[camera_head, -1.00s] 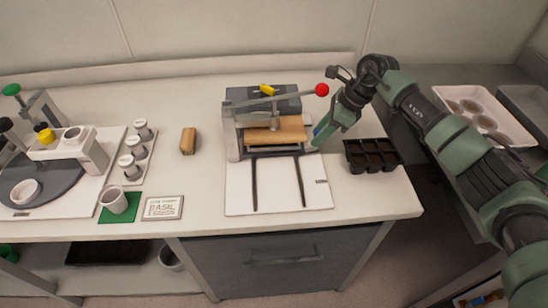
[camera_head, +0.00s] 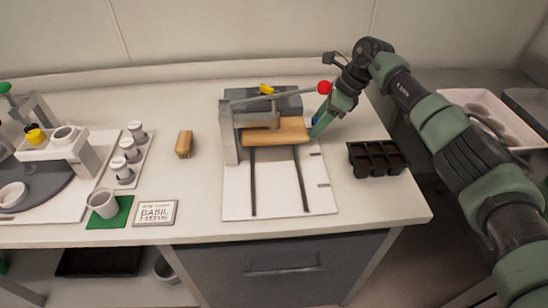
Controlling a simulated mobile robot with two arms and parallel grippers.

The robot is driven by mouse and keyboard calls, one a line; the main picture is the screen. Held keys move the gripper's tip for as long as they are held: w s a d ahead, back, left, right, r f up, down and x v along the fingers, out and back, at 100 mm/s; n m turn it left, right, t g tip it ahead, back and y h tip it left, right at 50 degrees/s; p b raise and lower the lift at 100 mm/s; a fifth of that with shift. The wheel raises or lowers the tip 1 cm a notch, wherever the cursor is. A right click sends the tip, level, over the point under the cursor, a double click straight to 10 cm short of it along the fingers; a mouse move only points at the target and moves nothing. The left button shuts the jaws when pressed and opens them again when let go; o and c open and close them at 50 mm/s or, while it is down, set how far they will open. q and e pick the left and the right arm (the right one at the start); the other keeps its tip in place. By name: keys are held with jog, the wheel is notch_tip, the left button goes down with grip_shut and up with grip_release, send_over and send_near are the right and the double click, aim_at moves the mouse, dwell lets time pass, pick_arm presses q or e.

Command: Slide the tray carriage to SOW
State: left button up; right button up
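The press station has a white base board (camera_head: 280,200) with two dark rails running toward its front edge. A wooden plate (camera_head: 275,132) sits at the back of the rails, under a grey lever with a red knob (camera_head: 324,87). I cannot clearly tell the tray carriage from this plate; any part beneath it is hidden. My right gripper (camera_head: 316,131) points down at the plate's right end, touching or very close to it. Its fingers look near together, but their gap does not show. Two small dark marks (camera_head: 323,184) show on the board's right side. My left gripper is out of view.
A black cell tray (camera_head: 376,158) stands right of the board. A wooden block (camera_head: 184,144), a basil seed card (camera_head: 156,213) and a cup (camera_head: 103,203) on a green mat lie to the left. The rails' front stretch is clear.

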jog(key=shift+r, duration=0.1)
jog(key=shift+r+p, duration=1.35)
jog(key=shift+r, duration=0.95)
notch_tip(320, 180, up, 3)
jog(key=shift+w+d+f+p, duration=0.15)
jog(key=shift+f+p, duration=0.05)
jog(key=shift+p, duration=0.55)
jog(key=shift+r, duration=0.3)
jog(key=shift+s+a+r, duration=0.2)
jog(key=shift+a, duration=0.1)
jog(key=shift+w+d+f, duration=0.15)
jog(key=shift+f, duration=0.05)
